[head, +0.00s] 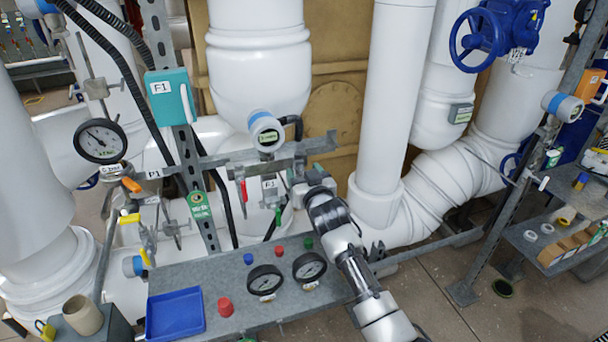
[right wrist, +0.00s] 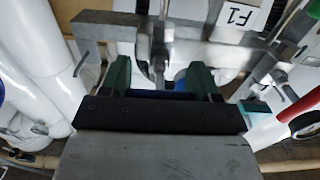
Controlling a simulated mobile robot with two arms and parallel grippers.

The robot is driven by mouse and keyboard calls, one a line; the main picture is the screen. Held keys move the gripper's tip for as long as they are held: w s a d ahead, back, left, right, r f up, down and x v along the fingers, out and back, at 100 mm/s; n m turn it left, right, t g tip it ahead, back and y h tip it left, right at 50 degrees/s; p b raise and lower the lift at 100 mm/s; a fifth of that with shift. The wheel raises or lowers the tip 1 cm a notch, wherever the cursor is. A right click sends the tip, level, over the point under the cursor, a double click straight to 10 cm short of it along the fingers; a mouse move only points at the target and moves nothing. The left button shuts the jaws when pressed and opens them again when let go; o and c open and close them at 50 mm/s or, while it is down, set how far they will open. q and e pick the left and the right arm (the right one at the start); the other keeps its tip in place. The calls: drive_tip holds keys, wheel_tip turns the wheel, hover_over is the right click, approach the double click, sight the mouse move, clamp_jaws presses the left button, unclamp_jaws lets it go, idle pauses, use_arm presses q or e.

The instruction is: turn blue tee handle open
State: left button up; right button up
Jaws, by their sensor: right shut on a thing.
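My right arm reaches up from the lower right in the head view, and its gripper (head: 312,192) is at the small valve fittings on the grey rail. The right wrist view shows the two green fingers (right wrist: 160,78) shut on a blue part, the blue tee handle (right wrist: 180,75), of which only a little shows between them. A metal stem stands just beyond it, in front of the rail. In the head view my gripper hides the handle, so its angle cannot be told. My left gripper is not in view.
A red-handled valve (head: 244,190) and a green handle (head: 278,216) sit left of my gripper. Below is a grey shelf (head: 235,275) with two dial gauges, coloured knobs and a blue tray (head: 175,314). A large white pipe (head: 388,100) stands close on the right.

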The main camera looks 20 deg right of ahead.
drive_tip(key=n, duration=0.4)
drive_tip(key=shift+n+p, duration=0.3)
drive_tip(key=shift+n, duration=0.1)
drive_tip(key=n, duration=0.4)
drive_tip(key=shift+n, duration=0.3)
drive_tip(key=n+p, duration=0.1)
drive_tip(key=n, duration=0.3)
drive_tip(key=shift+n, duration=2.1)
drive_tip(key=o, duration=0.9)
drive_tip(key=shift+s, duration=0.1)
